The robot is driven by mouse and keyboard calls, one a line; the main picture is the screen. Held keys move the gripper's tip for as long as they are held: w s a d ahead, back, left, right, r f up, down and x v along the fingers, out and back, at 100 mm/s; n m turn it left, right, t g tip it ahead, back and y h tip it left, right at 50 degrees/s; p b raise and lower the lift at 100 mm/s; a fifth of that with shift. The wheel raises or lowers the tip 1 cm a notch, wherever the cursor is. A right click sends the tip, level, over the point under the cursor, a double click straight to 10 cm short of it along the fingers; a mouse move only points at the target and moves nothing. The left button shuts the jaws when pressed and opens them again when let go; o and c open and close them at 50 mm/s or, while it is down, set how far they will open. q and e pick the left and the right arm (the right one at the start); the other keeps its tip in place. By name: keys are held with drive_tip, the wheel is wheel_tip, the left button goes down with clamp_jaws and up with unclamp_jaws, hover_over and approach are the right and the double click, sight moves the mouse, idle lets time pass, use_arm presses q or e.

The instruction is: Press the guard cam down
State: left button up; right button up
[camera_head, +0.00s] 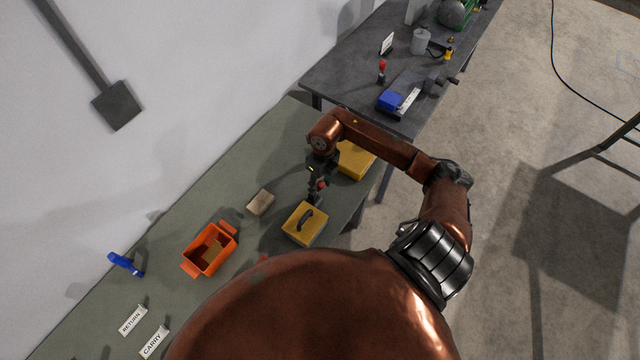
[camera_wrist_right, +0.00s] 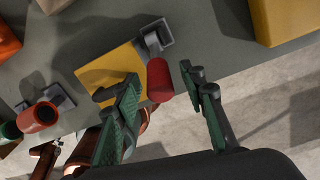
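A lever with a red cylindrical grip (camera_wrist_right: 160,84) sits on a small grey base plate beside a yellow guard (camera_wrist_right: 110,72); I take it for the guard cam. In the head view the red grip (camera_head: 321,185) shows just beyond the yellow guard (camera_head: 304,224), which has a dark handle on top. My right gripper (camera_head: 314,188) is over the lever. In the right wrist view its two green-padded fingers (camera_wrist_right: 162,76) are spread, with the red grip between or just beyond their tips; contact cannot be told. My left gripper is not in view.
A second lever with an orange-red grip (camera_wrist_right: 38,117) stands on the guard's other side. A yellow box (camera_head: 355,160) is close behind the right gripper. A tan block (camera_head: 260,202) and orange bin (camera_head: 193,268) lie left on the green table (camera_head: 232,167). A dark table (camera_head: 335,80) stands behind.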

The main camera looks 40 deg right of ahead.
drive_tip(key=c, duration=0.8)
clamp_jaws()
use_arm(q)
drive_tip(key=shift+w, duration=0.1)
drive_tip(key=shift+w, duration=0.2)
